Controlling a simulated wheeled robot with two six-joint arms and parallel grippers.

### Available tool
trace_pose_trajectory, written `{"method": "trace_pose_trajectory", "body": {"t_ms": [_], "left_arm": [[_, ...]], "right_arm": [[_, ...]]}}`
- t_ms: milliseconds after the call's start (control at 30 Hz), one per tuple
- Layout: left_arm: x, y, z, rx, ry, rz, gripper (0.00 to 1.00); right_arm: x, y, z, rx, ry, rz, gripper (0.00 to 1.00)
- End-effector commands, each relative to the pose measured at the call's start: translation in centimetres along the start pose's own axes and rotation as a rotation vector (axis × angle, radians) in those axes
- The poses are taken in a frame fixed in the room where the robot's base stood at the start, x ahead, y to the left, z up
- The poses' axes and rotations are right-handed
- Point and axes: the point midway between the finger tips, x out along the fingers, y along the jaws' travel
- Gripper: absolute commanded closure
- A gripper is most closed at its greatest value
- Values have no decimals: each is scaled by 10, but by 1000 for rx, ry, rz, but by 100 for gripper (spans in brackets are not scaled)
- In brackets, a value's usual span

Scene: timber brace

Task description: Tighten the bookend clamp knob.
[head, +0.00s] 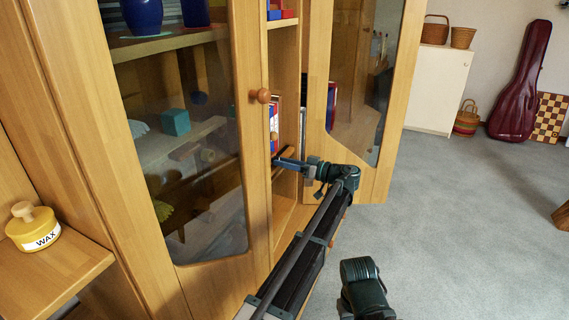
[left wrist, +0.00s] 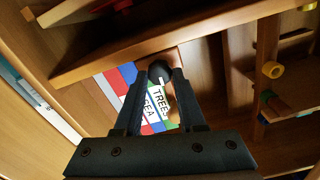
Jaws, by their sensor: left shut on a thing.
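The clamp knob (left wrist: 160,70) is a small dark ball between the fingertips of my left gripper (left wrist: 157,84) in the left wrist view. The gripper is shut on it. Book spines, one reading TREES (left wrist: 161,101), are close behind the knob. The rest of the bookend clamp is hidden or cannot be made out. In the head view my left gripper (head: 283,161) reaches into the open cabinet section, below the books (head: 274,122); the knob is not clear there.
A glazed cabinet door with a round wooden knob (head: 263,96) stands left of my arm. Another glazed door (head: 376,85) stands open on the right. Shelf boards (left wrist: 170,42) surround the gripper closely. A yellow WAX tin (head: 34,232) sits far left. Grey carpet (head: 450,210) is clear.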

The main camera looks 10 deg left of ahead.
Motion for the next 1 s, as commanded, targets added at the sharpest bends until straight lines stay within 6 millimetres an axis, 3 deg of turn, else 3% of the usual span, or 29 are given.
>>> {"method": "trace_pose_trajectory", "body": {"t_ms": [300,733,767,900,1000], "left_arm": [[0,1,0,316,0,0,100],[0,1,0,369,0,1,100],[0,1,0,369,0,1,57],[0,1,0,368,0,1,32],[0,1,0,368,0,0,31]], "right_arm": [[0,0,0,0,0,0,50],[0,0,0,0,0,0,50],[0,0,0,0,0,0,50],[0,0,0,0,0,0,50],[0,0,0,0,0,0,50]]}}
